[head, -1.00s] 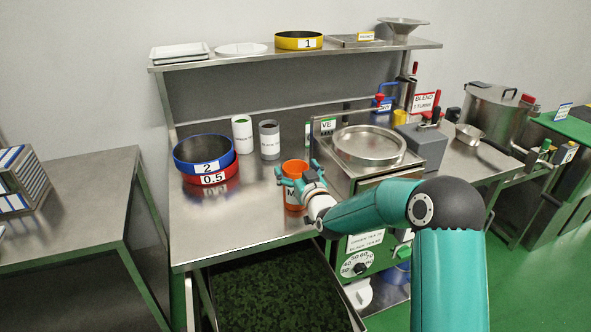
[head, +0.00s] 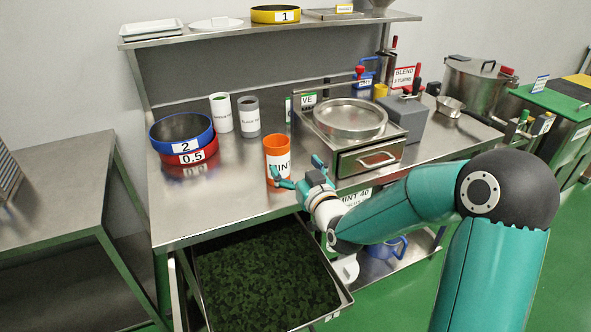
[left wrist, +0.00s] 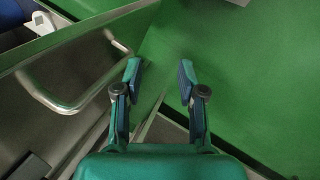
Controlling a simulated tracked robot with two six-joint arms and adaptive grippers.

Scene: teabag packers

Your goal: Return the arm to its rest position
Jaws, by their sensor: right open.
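My right gripper (head: 298,172) is open and empty, at the front edge of the steel bench (head: 225,205). It is just to the right of and in front of the orange mint canister (head: 277,152), which stands upright on the bench. One finger overlaps the canister's lower part in the head view; I cannot tell whether they touch. My right arm reaches in from the lower right. My left gripper (left wrist: 160,82) shows in the left wrist view, open with nothing between its fingers, above green floor. My left arm does not show in the head view.
A sieve machine (head: 347,118) with a drawer stands right of my right gripper. A blue ring (head: 181,130) rests on a red one at the left. A tray of dark leaves (head: 258,270) lies below the bench. In the left wrist view, a metal handle (left wrist: 62,104) is at left.

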